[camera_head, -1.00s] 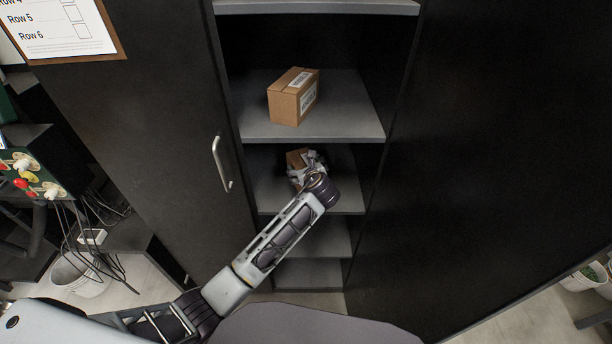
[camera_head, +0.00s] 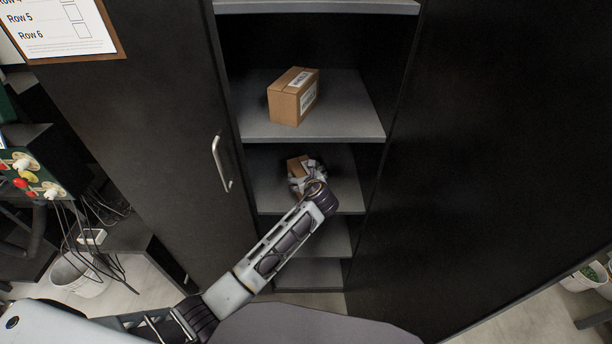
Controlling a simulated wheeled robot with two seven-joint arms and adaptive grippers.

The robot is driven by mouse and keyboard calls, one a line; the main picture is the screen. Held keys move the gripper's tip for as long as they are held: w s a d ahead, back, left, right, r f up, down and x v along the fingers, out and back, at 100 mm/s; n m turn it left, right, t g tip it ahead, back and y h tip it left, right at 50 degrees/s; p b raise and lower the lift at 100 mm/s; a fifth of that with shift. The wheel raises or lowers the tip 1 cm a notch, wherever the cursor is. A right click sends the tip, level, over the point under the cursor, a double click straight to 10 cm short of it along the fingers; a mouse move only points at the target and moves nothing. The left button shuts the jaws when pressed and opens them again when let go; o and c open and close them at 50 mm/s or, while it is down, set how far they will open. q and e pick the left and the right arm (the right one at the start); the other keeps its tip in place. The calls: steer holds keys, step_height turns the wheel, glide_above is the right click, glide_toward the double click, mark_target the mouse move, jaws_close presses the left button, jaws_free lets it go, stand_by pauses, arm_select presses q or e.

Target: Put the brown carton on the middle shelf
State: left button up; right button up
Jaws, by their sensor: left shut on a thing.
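A small brown carton (camera_head: 296,164) shows partly behind my left gripper (camera_head: 303,172), which is shut on it. The gripper and carton are inside the open cabinet, over the shelf (camera_head: 345,190) just below the one with a larger box. My gripper and wrist hide the carton's near side. I cannot tell whether its underside touches the shelf. My right gripper is not in view.
A larger brown box (camera_head: 290,103) with white labels stands on the shelf above (camera_head: 355,120). Two lower shelves look empty. A cabinet door (camera_head: 160,130) with a metal handle (camera_head: 221,163) is at the left; dark panels bound the right.

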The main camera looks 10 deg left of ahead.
arm_select(q)
steer(key=o, duration=1.4)
steer(key=shift+c, duration=0.2)
steer(key=v, duration=1.2)
